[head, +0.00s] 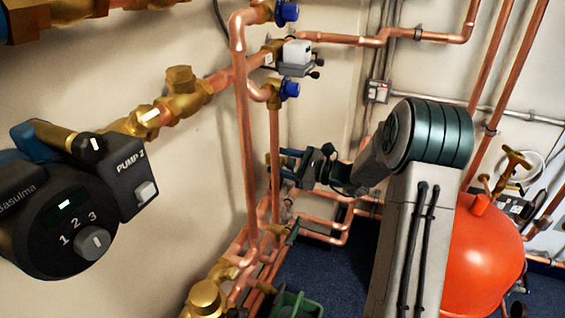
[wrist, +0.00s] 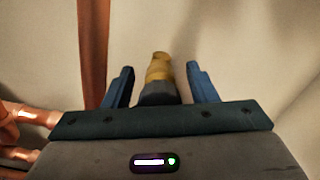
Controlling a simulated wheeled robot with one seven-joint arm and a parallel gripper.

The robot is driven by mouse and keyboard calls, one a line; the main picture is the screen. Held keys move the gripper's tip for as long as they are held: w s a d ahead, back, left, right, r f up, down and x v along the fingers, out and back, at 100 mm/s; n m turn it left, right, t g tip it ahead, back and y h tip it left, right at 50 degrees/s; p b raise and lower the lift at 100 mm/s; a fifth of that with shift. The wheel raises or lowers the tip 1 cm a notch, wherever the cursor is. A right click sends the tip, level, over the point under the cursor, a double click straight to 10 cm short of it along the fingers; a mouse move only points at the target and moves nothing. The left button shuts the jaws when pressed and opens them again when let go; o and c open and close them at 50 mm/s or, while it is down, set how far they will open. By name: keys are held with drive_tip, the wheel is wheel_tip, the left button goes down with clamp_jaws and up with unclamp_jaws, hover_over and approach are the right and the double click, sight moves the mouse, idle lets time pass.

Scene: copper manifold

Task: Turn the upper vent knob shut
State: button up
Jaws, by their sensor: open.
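My gripper (head: 277,168) is low beside the vertical copper pipes in the head view, pointing left toward the wall. In the wrist view, its two blue fingers (wrist: 160,70) are apart. Between them is a brass fitting (wrist: 159,67) with a dark grey knob-like end (wrist: 158,94) toward me. There is a gap between each finger and the fitting, so nothing is gripped. The knob's lower part is hidden by the gripper body. I cannot tell whether this is the upper vent knob. In the head view the fitting is mostly hidden behind my fingers.
Blue-capped brass valves (head: 290,89) sit above my gripper. A vertical copper pipe (head: 244,150) runs close by; one also shows left of my fingers in the wrist view (wrist: 92,50). A pump (head: 75,225) is at left, a red vessel (head: 485,255) at right.

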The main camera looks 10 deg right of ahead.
drive_tip(key=c, duration=1)
